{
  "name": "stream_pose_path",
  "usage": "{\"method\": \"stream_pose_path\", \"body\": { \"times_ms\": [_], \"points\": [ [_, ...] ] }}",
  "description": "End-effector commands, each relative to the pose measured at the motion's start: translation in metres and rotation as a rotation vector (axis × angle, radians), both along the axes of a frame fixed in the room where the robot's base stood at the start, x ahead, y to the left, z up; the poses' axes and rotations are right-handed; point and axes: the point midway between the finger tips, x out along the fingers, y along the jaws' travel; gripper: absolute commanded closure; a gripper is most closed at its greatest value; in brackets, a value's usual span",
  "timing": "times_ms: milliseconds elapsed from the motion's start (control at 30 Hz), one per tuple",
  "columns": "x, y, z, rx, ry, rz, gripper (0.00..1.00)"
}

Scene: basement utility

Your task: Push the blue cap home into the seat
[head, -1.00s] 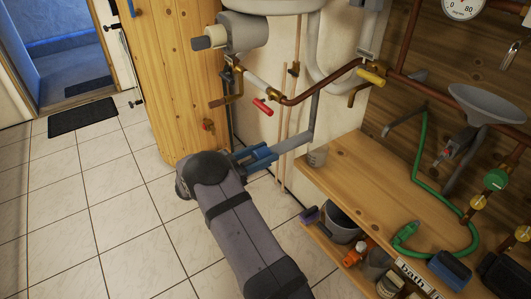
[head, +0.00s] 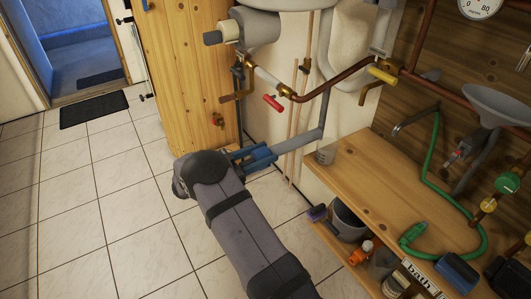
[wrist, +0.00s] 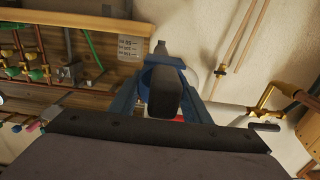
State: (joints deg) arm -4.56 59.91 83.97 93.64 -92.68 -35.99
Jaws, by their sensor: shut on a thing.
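My gripper (head: 256,157) has blue fingers and is shut on the blue cap (wrist: 165,66), at the left end of a grey pipe (head: 298,142) low by the wall. In the wrist view the cap shows as a blue ring between the fingers, with the grey pipe end (wrist: 160,46) just beyond it. A dark rounded block in front of the cap hides its middle. The seat itself is hidden behind the cap and fingers, so I cannot tell how deep the cap sits.
A wooden cabinet (head: 190,70) stands behind my gripper. Copper pipework with a red-handled valve (head: 273,102) runs above it. The tiled floor at left is open.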

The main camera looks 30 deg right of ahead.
Motion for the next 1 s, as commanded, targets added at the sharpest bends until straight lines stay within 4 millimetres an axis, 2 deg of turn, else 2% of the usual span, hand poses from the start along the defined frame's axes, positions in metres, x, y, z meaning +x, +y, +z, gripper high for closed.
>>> {"method": "stream_pose_path", "body": {
  "times_ms": [367, 867, 1000],
  "points": [
    [0.000, 0.013, 0.000, 0.000, 0.000, 0.000, 0.82],
    [0.000, 0.016, -0.001, 0.000, 0.000, 0.003, 0.82],
    [-0.001, 0.025, -0.004, 0.000, 0.002, 0.025, 0.82]
  ]
}}
